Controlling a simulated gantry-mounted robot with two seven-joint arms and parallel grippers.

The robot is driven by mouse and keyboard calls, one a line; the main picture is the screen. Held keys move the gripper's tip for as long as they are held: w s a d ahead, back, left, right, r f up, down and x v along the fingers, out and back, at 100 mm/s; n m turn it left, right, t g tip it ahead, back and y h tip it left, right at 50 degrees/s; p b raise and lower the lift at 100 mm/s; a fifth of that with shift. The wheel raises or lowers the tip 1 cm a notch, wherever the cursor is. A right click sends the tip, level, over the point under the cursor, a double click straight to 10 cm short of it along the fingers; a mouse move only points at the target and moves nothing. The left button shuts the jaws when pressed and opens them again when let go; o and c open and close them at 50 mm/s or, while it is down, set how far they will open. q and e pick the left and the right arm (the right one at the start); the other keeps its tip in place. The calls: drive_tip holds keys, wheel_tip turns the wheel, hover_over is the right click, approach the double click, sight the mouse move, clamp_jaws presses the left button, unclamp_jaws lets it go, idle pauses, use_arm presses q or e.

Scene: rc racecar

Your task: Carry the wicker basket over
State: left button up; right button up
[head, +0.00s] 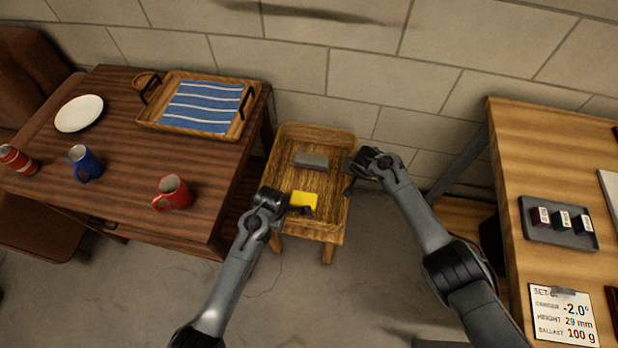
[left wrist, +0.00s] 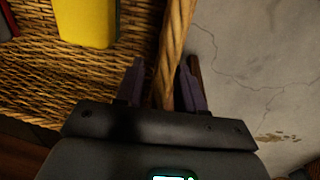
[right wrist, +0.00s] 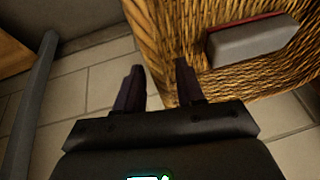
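The wicker basket (head: 283,150) stands on a small wooden stand (head: 329,252) between two tables. A grey block (head: 311,161) and a yellow block (head: 303,201) lie inside it. My left gripper (head: 298,209) is at the basket's near end. In the left wrist view its fingers (left wrist: 163,85) are apart, one on each side of the woven rim (left wrist: 178,40). My right gripper (head: 354,172) is at the basket's right side. Finger contact with the rim is unclear.
The dark left table (head: 120,205) holds a wooden tray (head: 190,134) with a striped cloth, a plate (head: 79,113), a blue mug (head: 84,162), a red mug (head: 172,192) and a can (head: 16,158). The right table (head: 540,130) holds a grey tray (head: 553,236) and a card (head: 563,315).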

use_arm(q)
drive_tip(key=shift+w+f, duration=0.1)
drive_tip(key=shift+f, duration=0.55)
use_arm(e)
drive_tip(key=shift+w+f, duration=0.2)
drive_tip(key=shift+f, duration=0.45)
use_arm(q)
clamp_jaws()
use_arm(e)
clamp_jaws()
